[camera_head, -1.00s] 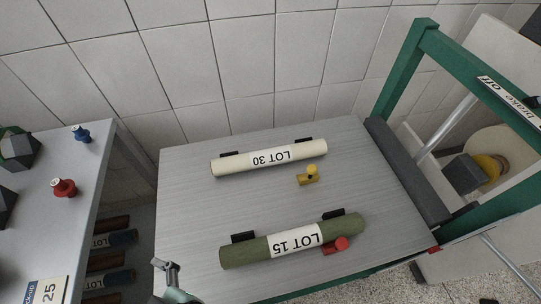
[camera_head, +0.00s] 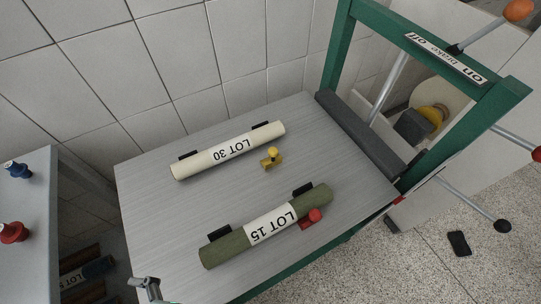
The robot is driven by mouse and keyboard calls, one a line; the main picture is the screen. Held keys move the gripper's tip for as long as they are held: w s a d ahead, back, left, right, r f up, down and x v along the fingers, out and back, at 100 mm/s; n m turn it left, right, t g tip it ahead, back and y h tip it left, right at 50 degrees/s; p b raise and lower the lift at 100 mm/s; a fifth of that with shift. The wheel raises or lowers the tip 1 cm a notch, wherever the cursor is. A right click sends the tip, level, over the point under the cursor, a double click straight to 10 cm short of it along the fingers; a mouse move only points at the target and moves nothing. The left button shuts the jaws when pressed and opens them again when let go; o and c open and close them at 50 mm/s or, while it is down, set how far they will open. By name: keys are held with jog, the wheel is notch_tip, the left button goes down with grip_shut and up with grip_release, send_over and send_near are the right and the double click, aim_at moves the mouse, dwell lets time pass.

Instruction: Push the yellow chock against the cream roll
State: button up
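The cream roll (camera_head: 205,160), labelled LOT 30, lies at the back of the grey table with two black stops behind it. The yellow chock (camera_head: 271,159), with a round knob on top, sits just in front of the roll's right part, with a small gap seeming to show between them. My gripper (camera_head: 145,283) is at the table's front left corner, at the lower edge of the view, well away from the chock. Its fingers are small and partly cut off, so its opening is unclear.
A green roll (camera_head: 229,245), labelled LOT 15, lies across the front of the table, with a red chock (camera_head: 311,219) against or close to its front right side. A green frame with a brake lever (camera_head: 481,35) stands at the right. The left of the table (camera_head: 150,210) is clear.

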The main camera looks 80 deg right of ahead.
jog(key=shift+d, duration=0.1)
jog(key=shift+c, duration=1.1)
jog(key=d+m+p, duration=0.1)
jog(key=d+p, duration=0.1)
jog(key=w+d+m+g+h+p, duration=0.1)
jog(key=d+p, duration=0.1)
jog(key=d, duration=0.1)
jog(key=w+d+m+g+p, duration=0.1)
jog(key=d+p, duration=0.1)
jog(key=d, duration=0.1)
jog(key=shift+r+m+h, duration=0.3)
jog(key=shift+m+h, duration=0.1)
jog(key=c, duration=0.5)
jog(key=d+m+g+h+p, duration=0.1)
jog(key=d+m+g+p, duration=0.2)
jog(key=d+p, duration=0.35)
jog(key=m+g+y+p, duration=0.3)
jog(key=m+g+p, duration=0.5)
jog(key=m+p, duration=0.5)
send_over(273, 150)
jog(key=b, duration=0.2)
notch_tip(273, 150, down, 2)
jog(key=shift+s+d+f+m, duration=0.1)
jog(key=shift+f+m, duration=0.05)
jog(key=shift+m, duration=0.95)
notch_tip(273, 150, down, 8)
jog(key=shift+f+b, duration=0.15)
jog(key=shift+b, duration=0.75)
